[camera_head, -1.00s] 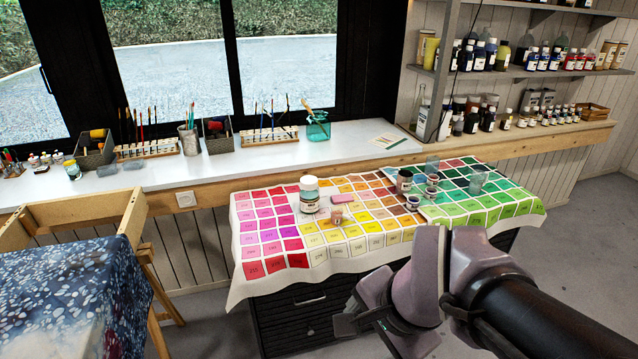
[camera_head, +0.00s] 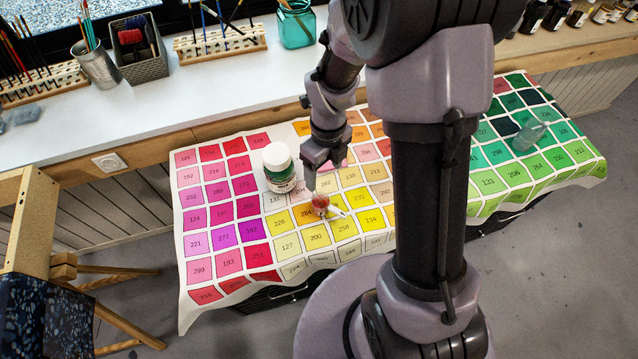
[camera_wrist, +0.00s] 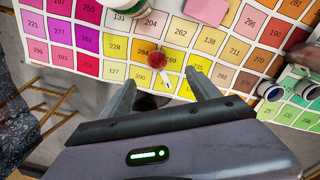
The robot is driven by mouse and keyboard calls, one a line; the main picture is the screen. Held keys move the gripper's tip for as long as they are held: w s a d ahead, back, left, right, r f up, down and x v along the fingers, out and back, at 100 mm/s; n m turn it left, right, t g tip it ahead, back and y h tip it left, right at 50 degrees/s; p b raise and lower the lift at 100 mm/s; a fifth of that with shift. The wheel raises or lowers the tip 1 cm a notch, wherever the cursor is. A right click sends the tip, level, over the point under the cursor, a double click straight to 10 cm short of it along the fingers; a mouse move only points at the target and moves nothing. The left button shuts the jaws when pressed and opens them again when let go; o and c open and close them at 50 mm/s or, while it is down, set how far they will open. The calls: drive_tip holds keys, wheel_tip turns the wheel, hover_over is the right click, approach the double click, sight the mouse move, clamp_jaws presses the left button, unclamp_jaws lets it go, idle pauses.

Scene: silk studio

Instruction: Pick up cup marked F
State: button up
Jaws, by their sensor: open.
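My gripper (camera_head: 325,172) is open and empty above the colour-chart cloth; its open jaws also show in the wrist view (camera_wrist: 160,78). A small round red-topped item (camera_head: 320,203) lies on the yellow squares below the gripper. In the wrist view this red-topped item (camera_wrist: 157,59) sits just beyond and between the fingertips, with a pale piece beside it. Two small cups with dark insides, a left one (camera_wrist: 270,92) and a right one (camera_wrist: 306,88), stand at the right of the wrist view. No letter F is readable on anything. My arm hides part of the cloth in the head view.
A white-lidded green jar (camera_head: 279,170) stands left of the gripper on the cloth (camera_head: 190,262). A pink block (camera_wrist: 207,10) lies near the wrist view's top. A clear glass (camera_head: 529,137) stands on the green squares. The white counter (camera_head: 150,110) behind holds brushes and bins.

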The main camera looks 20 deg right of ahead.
drive_tip(key=b, duration=0.6)
approach(322, 203)
drive_tip(key=f, duration=0.2)
drive_tip(key=s+f, duration=0.1)
drive_tip(key=f, duration=0.1)
drive_tip(key=s+a+f, duration=0.1)
drive_tip(key=shift+s+f, duration=0.1)
drive_tip(key=shift+f, duration=0.3)
drive_tip(key=shift+r+p, duration=0.15)
drive_tip(key=shift+p, duration=0.15)
drive_tip(key=c, duration=1.4)
